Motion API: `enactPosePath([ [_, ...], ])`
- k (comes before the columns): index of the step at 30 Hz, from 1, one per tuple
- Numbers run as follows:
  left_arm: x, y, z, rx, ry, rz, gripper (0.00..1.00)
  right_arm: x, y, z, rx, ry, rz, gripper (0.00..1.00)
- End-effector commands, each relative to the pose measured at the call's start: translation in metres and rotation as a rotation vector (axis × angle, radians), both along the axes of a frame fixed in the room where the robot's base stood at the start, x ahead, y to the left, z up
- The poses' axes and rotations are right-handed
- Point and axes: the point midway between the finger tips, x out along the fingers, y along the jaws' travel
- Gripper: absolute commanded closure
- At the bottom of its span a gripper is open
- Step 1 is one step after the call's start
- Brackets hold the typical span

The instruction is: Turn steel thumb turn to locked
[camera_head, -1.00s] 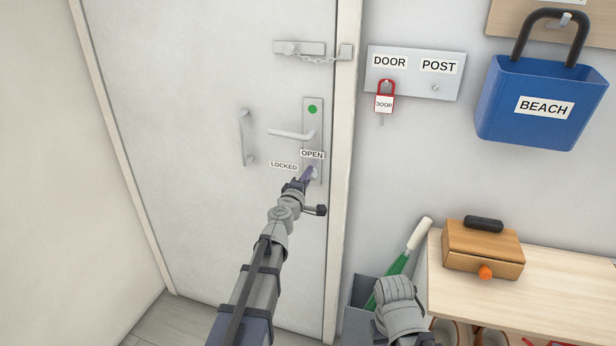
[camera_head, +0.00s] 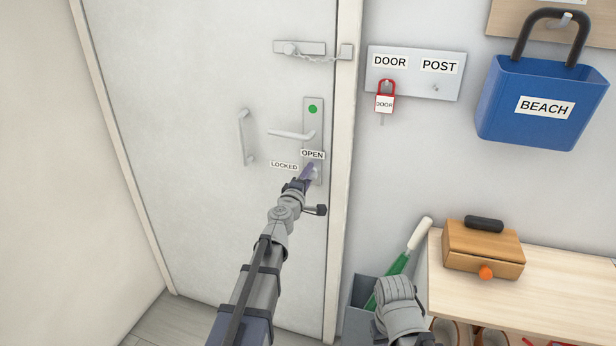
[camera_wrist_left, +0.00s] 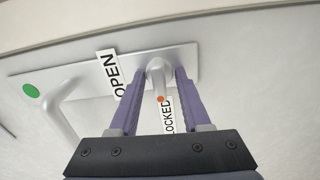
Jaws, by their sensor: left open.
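The steel thumb turn (camera_wrist_left: 157,76) is on the lower part of the lock plate on the white door; the plate (camera_head: 313,125) carries a green dot at its top. In the left wrist view the turn sits between the two purple fingers of my left gripper (camera_wrist_left: 160,92), which is open with a finger on each side. An orange mark shows at the turn's tip, beside the LOCKED label (camera_wrist_left: 168,116). The OPEN label (camera_head: 312,154) is above the turn in the head view. There my left gripper (camera_head: 306,176) mostly covers the turn. Finger contact cannot be told.
A lever handle (camera_head: 292,134) is just above the labels, and a pull handle (camera_head: 246,137) is to the left. A door chain (camera_head: 315,58) is higher up. To the right are a key board (camera_head: 414,73), a blue BEACH bag (camera_head: 540,104) and a bench (camera_head: 550,290).

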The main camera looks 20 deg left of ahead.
Motion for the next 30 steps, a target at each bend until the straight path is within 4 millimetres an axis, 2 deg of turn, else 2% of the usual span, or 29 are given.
enactPosePath([
  [5, -0.008, 0.0, 0.0, 0.0, 0.0, 0.0, 0.53, 0.0, 0.0, 0.0, 0.0, 0.0, 0.0, 1.0],
  [8, -0.019, 0.0, 0.0, 0.0, 0.0, 0.0, 0.53, 0.0, 0.0, 0.0, 0.0, 0.0, 0.0, 1.0],
  [19, -0.075, 0.002, 0.0, 0.0, 0.0, 0.0, 0.53, 0.0, 0.0, 0.0, 0.0, 0.0, 0.0, 1.0],
  [30, -0.078, 0.002, 0.0, 0.003, 0.0, -0.003, 0.53, 0.0, 0.0, 0.0, 0.0, 0.0, 0.0, 1.0],
])
